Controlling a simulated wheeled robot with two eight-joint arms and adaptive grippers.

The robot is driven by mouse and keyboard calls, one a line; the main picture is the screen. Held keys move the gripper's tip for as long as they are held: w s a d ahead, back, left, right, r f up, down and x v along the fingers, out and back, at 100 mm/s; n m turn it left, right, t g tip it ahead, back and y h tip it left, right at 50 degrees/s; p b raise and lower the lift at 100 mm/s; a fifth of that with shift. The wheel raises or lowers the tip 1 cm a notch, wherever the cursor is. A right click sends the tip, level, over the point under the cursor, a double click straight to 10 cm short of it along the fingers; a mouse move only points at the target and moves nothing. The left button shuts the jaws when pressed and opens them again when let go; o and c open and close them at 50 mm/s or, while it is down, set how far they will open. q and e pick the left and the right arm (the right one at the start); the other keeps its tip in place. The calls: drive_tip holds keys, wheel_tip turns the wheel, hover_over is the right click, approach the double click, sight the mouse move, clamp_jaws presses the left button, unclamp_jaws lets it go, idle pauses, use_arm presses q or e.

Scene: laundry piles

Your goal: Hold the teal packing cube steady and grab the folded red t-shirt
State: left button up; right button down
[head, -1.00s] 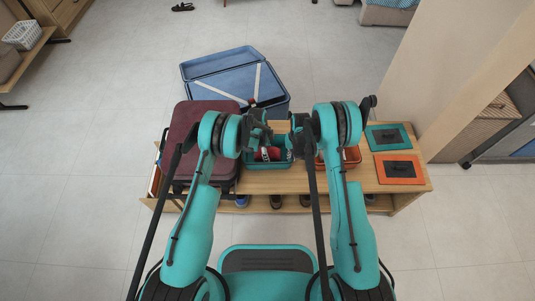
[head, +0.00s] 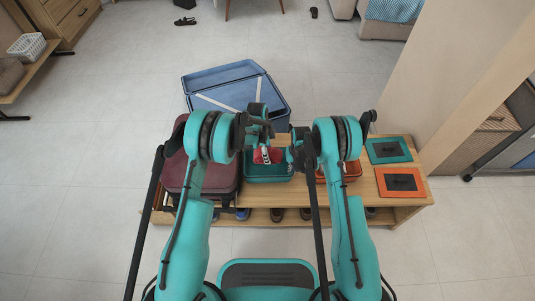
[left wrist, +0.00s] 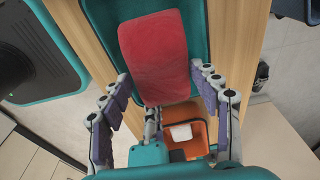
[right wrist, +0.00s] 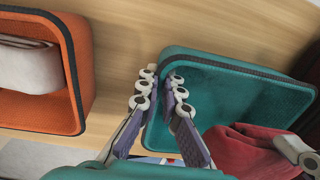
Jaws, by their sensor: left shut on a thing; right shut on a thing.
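The teal packing cube (head: 266,178) is open on the wooden bench. It fills the background behind the shirt in the left wrist view (left wrist: 103,15). The folded red t-shirt (left wrist: 155,55) lies between the two fingers of my left gripper (left wrist: 163,78), which is shut on it at the cube; I cannot tell how far it is above the cube's floor. In the right wrist view the shirt (right wrist: 245,152) shows at lower right with a left fingertip beside it. My right gripper (right wrist: 163,78) is shut on the teal cube's rim (right wrist: 165,65) on the orange-bin side.
An orange bin (right wrist: 85,60) with a pale folded cloth stands beside the cube. Teal (head: 389,150) and orange (head: 400,182) lids lie at the bench's right end. A maroon suitcase (head: 180,180) is at left.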

drive_tip(key=c, duration=1.6)
unclamp_jaws()
drive_tip(key=shift+c, duration=0.2)
drive_tip(key=shift+r, duration=0.1)
wheel_tip(320, 180, up, 12)
drive_tip(key=shift+d, duration=0.3)
